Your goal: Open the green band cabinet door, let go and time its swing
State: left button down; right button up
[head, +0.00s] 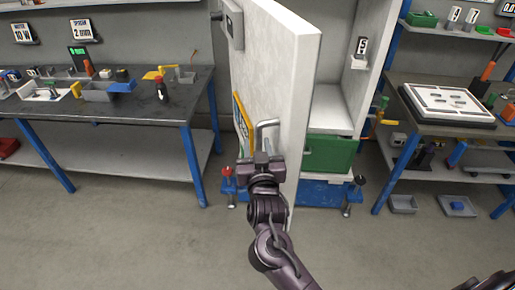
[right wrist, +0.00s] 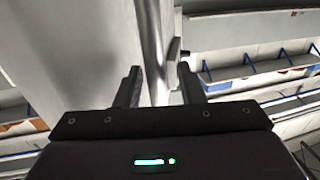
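The white cabinet door (head: 275,75) stands open, swung out toward me, with its edge facing me. Its grey bar handle (head: 269,126) is on the left face, low down; the bar also shows in the right wrist view (right wrist: 152,45). A green box-like front (head: 330,155) sits low inside the cabinet. My right gripper (head: 262,158) is at the handle. Contact with the bar cannot be told. My left gripper is not in view.
A workbench (head: 160,108) with tools and trays stands left of the door. Another bench (head: 440,132) with a white panel stands right of the cabinet. Grey bins (head: 404,204) lie on the floor under it. The floor left of the door is clear.

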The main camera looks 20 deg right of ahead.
jog(key=shift+f, duration=0.15)
jog(key=b+v, duration=0.2)
jog(key=v, duration=0.5)
jog(key=shift+s, duration=0.4)
